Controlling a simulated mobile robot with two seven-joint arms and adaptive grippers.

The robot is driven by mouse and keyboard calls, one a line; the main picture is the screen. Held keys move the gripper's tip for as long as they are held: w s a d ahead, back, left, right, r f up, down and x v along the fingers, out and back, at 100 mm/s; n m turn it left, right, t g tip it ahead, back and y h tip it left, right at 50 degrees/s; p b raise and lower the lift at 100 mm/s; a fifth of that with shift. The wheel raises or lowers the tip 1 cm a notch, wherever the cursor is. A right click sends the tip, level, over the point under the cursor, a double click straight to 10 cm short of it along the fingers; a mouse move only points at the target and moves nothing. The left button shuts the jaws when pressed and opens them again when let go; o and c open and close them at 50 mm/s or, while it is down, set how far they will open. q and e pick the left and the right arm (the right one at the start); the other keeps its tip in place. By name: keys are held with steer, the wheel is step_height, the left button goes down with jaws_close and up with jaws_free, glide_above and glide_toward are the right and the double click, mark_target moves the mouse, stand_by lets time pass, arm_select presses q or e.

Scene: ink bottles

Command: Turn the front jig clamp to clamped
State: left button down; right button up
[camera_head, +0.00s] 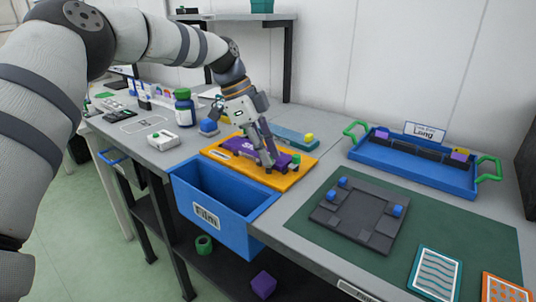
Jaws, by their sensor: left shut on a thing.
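An orange jig plate (218,153) lies on the grey bench behind the blue drawer bin. A purple piece (247,146) with white lettering lies on it, and a small green knob (296,159) shows at its right end. My left gripper (268,164) points down onto the right part of the purple piece, its fingers shut at that piece. The fingers hide what lies between them, so the clamp's exact position cannot be told. My right gripper is out of view.
The open blue bin (223,213) labelled Film juts out in front. A dark grey fixture (359,217) with blue knobs sits on a green mat (462,226). A blue tray (408,172) with green handles stands behind. A green-lidded bottle (184,109) stands at left.

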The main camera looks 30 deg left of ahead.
arm_select(q)
steer(key=shift+f+m+g+b, duration=0.15)
steer(key=shift+m+g+b, duration=0.35)
steer(key=shift+m, duration=0.5)
steer(key=c, duration=1.5)
jaws_free()
steer(key=shift+c, duration=0.2)
steer(key=shift+w, duration=0.1)
steer(key=v, duration=0.7)
steer(key=shift+a+r, duration=0.2)
steer(key=shift+r, duration=0.15)
